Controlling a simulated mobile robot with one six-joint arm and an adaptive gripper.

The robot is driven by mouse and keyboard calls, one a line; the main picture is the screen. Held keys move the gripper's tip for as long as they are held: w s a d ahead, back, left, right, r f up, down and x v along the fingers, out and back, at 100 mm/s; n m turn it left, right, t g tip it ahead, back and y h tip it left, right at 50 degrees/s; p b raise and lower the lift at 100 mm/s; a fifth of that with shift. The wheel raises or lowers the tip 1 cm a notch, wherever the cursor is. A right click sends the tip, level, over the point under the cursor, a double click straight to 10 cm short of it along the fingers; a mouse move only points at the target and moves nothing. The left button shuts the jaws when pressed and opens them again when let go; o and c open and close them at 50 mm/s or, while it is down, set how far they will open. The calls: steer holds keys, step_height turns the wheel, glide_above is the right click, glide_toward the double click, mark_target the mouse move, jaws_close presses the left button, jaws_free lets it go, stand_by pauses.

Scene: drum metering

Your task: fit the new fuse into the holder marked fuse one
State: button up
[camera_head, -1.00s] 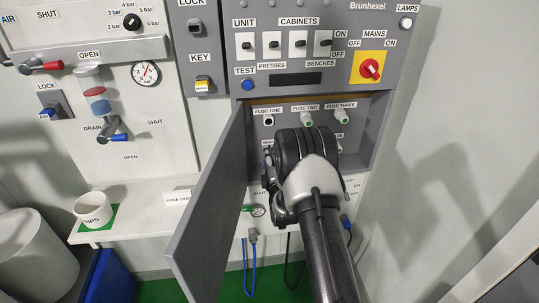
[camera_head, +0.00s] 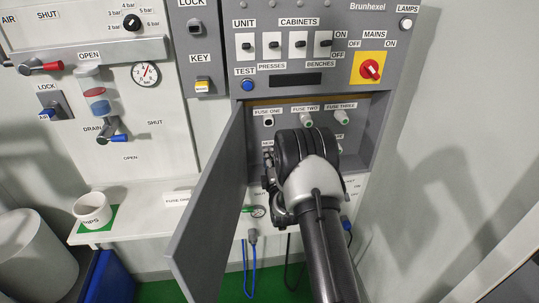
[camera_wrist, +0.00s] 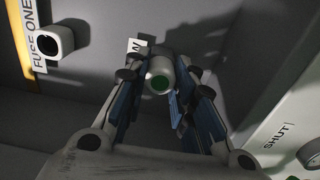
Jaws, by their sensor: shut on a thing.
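The new fuse, a white cylinder with a green end (camera_wrist: 160,76), is between the fingers of my gripper (camera_wrist: 163,82) in the wrist view. The gripper is shut on it. A label partly hidden behind the fuse begins with N. I cannot tell whether the fuse is still seated there. The holder marked fuse one (camera_wrist: 56,42) is at upper left in the wrist view, a white ring with a dark opening. In the head view this holder (camera_head: 268,121) is at the left of the top row in the open cabinet. My gripper (camera_head: 268,170) is below it, partly hidden by my wrist.
The open cabinet door (camera_head: 211,205) stands just left of my arm. Holders fuse two (camera_head: 306,119) and fuse three (camera_head: 342,117) carry white, green-ended fuses. A red mains switch (camera_head: 371,69) is above. A cup (camera_head: 93,209) stands on the shelf at left.

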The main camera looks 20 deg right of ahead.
steer(key=shift+s, duration=0.1)
jaws_close()
steer(key=shift+v, duration=2.9)
steer(key=shift+s, duration=0.1)
steer(key=v, duration=0.3)
steer(key=shift+s+a+b, duration=0.2)
steer(key=shift+s+b, duration=0.1)
steer(key=shift+s, duration=0.05)
steer(key=shift+r, duration=0.1)
